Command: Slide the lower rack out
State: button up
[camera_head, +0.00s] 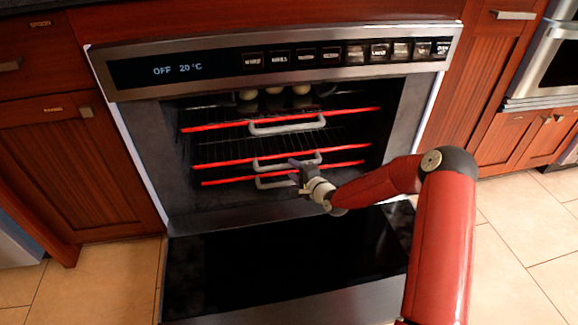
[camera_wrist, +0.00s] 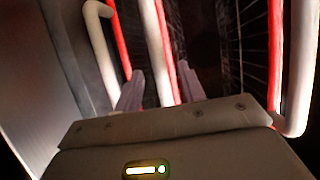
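Three wire racks with red front bars and pale handles sit in the open oven. The lower rack (camera_head: 220,182) has its handle (camera_head: 274,183) below the middle rack's; in the turned wrist view, what looks like this lower handle (camera_wrist: 100,55) lies at the left. My gripper (camera_head: 297,173) is at the middle and lower handles. In the wrist view, my gripper's fingers (camera_wrist: 161,88) stand apart, with a pale bar (camera_wrist: 155,50), apparently the middle rack's handle (camera_head: 262,166), between them. I see gaps beside the bar; contact is hard to tell.
The upper rack (camera_head: 220,126) carries several round pale items (camera_head: 273,91). The oven door (camera_head: 285,255) is folded down in front, under my arm. Red-brown cabinets (camera_head: 80,175) flank the oven. The tiled floor (camera_head: 510,260) is clear at the right.

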aim_at(290, 167)
jog(key=shift+x, duration=1.95)
grip_shut()
